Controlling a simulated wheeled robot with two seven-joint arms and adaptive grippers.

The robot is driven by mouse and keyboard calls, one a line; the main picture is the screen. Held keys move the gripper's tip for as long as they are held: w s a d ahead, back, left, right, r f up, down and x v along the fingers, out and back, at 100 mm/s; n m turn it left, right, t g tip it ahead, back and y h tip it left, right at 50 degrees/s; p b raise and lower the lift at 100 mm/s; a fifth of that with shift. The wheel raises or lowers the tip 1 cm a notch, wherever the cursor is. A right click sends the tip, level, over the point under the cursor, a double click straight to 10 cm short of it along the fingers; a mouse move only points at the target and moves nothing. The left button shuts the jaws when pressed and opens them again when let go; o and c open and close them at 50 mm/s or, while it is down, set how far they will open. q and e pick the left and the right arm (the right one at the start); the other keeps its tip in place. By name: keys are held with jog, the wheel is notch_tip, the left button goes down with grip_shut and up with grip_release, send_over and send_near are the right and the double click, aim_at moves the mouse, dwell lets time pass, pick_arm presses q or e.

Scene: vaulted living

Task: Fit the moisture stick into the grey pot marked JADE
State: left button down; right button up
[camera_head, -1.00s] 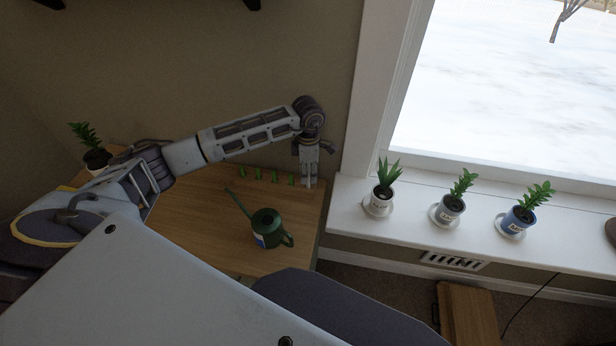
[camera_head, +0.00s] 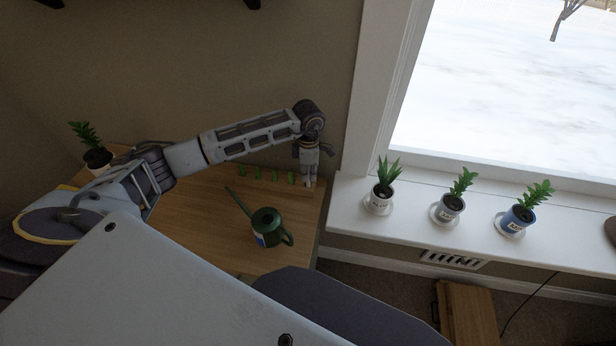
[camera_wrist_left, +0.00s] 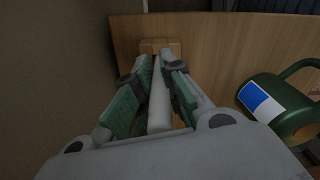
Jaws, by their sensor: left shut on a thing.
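My left gripper (camera_head: 309,182) is at the far right corner of the wooden table, pointing down. In the left wrist view its green-padded fingers (camera_wrist_left: 154,82) are shut on a pale, round stick (camera_wrist_left: 159,98), which I take as the moisture stick. The stick's far end meets a small wooden block (camera_wrist_left: 160,46). On the windowsill stand a white pot (camera_head: 379,204), a greyish pot (camera_head: 452,205) and a blue pot (camera_head: 515,219), each with a plant and a saucer. Their labels are too small to read, so I cannot tell which says JADE. My right gripper is out of view.
A green watering can (camera_head: 266,229) stands on the table (camera_head: 215,225), left of and nearer than my gripper. Several green-topped pieces (camera_head: 274,176) line up left of the gripper. Another potted plant (camera_head: 97,160) stands at the table's far left.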

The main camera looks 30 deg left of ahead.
pick_arm(q)
jog(key=shift+r, duration=0.15)
jog(key=shift+r+b, duration=0.5)
jog(key=shift+r, duration=4.4)
